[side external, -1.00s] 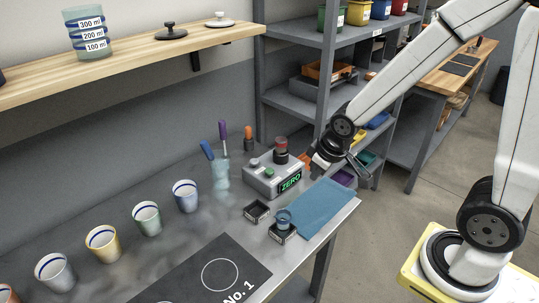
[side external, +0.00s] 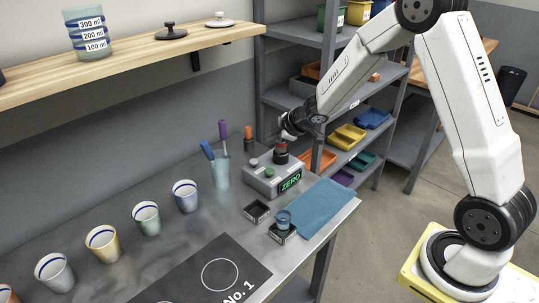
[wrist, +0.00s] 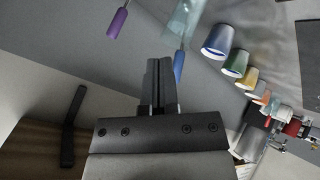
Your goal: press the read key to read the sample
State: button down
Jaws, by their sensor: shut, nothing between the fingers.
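A grey reader box (side external: 262,187) stands on the bench with a lit green display reading ZERO (side external: 290,181). On its top are a green key (side external: 269,172) and a purple-grey key (side external: 254,163); I cannot tell which is the read key. A dark, red-topped cylinder (side external: 281,152) stands at the back right of the box. My gripper (side external: 288,132) is in the air just above and behind that cylinder, apart from the keys. In the wrist view my gripper's fingers (wrist: 158,85) are together and empty. The box is not clearly visible there.
A clear beaker (side external: 220,174) holding blue- and purple-handled tools stands left of the box, with an orange-topped item (side external: 248,138) behind. A blue cloth (side external: 318,206) and small dark trays (side external: 257,212) lie in front. Several cups (side external: 185,196) line the left. Shelves (side external: 300,100) stand behind.

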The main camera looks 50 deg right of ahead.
aim_at(272, 171)
jog(key=shift+w+d+f+n+y, duration=0.1)
jog(key=shift+w+f+n+y, duration=0.2)
jog(key=shift+w+n, duration=0.1)
jog(key=shift+f, duration=0.1)
jog(key=shift+f, duration=4.3)
jog(key=shift+f, duration=1)
dwell(0.4)
jog(key=shift+r, duration=1)
jog(key=shift+r, duration=0.1)
jog(key=shift+r, duration=2.45)
